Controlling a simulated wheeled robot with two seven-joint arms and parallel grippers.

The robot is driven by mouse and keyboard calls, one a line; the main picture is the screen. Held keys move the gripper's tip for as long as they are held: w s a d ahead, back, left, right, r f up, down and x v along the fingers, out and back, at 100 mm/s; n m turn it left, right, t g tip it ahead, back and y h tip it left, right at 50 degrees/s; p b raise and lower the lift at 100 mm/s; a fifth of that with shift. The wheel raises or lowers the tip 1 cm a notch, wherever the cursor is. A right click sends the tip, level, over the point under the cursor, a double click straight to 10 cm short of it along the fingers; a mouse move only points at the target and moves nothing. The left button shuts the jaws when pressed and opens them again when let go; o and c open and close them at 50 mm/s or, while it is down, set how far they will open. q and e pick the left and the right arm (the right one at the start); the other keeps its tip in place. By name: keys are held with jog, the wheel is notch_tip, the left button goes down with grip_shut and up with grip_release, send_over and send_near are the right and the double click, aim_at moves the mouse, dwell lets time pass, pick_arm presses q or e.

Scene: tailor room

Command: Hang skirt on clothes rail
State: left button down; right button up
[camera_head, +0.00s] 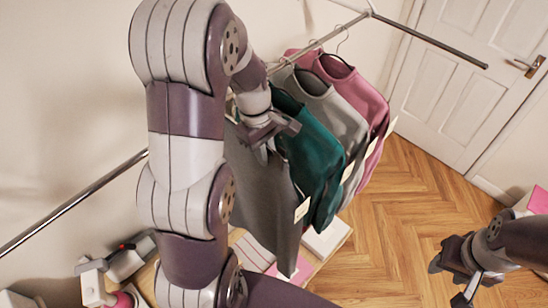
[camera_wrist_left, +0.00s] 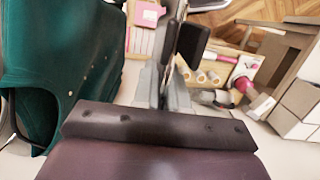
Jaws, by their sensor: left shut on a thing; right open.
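A dark grey garment (camera_head: 262,190) with a pale tag, which I take for the skirt, hangs directly below my left gripper (camera_head: 272,130). My left gripper is shut at its top edge, close below the rail; the exact grip and any hanger are hidden. In the left wrist view the left gripper's fingers (camera_wrist_left: 175,65) show close together, and the held part is not clear. The clothes rail (camera_head: 75,203) runs from lower left to the top, partly behind my left arm. My right gripper (camera_head: 455,272) is open and empty over the floor at lower right.
Teal (camera_head: 315,155), grey (camera_head: 338,115) and pink (camera_head: 362,95) tops hang on the rail just right of the skirt. The teal one also shows in the left wrist view (camera_wrist_left: 40,70). A low shelf with boxes (camera_head: 328,238) stands below. A door (camera_head: 480,85) is at upper right.

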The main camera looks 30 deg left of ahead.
pick_arm(q)
jog(key=shift+w+a+f+b, duration=0.2)
jog(key=shift+a+f+b, duration=0.45)
jog(key=shift+f, duration=0.35)
jog(key=c, duration=1.1)
grip_release()
jog(key=shift+s, duration=0.1)
jog(key=r, duration=0.2)
jog(key=r+b, duration=0.1)
jog(key=shift+a+r, duration=0.3)
jog(key=shift+r, duration=0.1)
jog(key=r+p, duration=0.1)
jog(key=r, duration=0.1)
jog(key=r+p, duration=0.1)
jog(key=r, duration=0.1)
jog(key=shift+a, duration=0.2)
jog(key=shift+f, duration=0.2)
